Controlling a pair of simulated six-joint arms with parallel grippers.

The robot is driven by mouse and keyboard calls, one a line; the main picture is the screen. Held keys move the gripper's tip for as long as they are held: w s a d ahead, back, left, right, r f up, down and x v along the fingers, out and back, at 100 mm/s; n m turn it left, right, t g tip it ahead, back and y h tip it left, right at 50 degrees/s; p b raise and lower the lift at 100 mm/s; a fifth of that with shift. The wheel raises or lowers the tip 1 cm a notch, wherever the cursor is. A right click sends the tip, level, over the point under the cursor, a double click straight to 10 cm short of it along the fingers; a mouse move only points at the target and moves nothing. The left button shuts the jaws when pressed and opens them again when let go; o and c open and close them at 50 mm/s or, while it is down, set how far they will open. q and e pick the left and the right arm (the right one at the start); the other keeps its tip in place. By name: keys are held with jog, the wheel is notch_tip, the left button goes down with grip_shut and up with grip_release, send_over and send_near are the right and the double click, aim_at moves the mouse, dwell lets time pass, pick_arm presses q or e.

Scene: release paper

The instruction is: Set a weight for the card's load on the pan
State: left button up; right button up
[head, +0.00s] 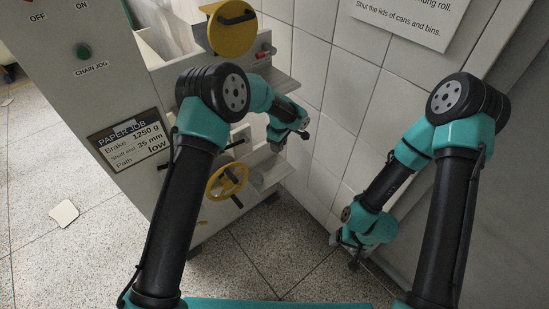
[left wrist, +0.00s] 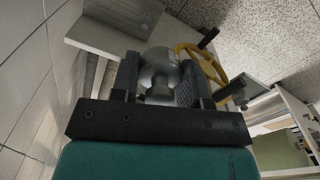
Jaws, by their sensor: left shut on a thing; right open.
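My left gripper (head: 292,131) is beside the machine, near the tiled wall. In the left wrist view it is shut on a rounded grey metal weight (left wrist: 160,70) with a narrower neck. No marking on the weight is readable. My right gripper (head: 353,246) is open and low by the wall at the right, apart from the machine. I cannot make out the pan in either view.
A yellow handwheel (head: 227,180) with black handles sits low on the machine. A yellow disc (head: 232,29) and a red knob (head: 266,47) are above it. A wall sign (head: 417,14) is at the top. A pale scrap (head: 64,213) lies on otherwise clear floor at the left.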

pick_arm(q)
jog(key=s+a+r+m, duration=0.2)
jog(key=r+m, duration=0.1)
jog(key=r, duration=0.6)
jog(key=s+a+r+m, duration=0.2)
jog(key=s+r+m, duration=0.15)
jog(key=r, duration=0.55)
jog(key=s+a+r+m, duration=0.2)
jog(key=s+a+r, duration=0.1)
jog(key=a+r, duration=0.3)
jog(key=s+a+r+m, duration=0.3)
jog(key=a+r, duration=0.3)
jog(key=a, duration=0.2)
jog(key=shift+s+a+r+m, duration=0.2)
jog(key=shift+s+a+m, duration=0.1)
jog(key=shift+s+m, duration=0.05)
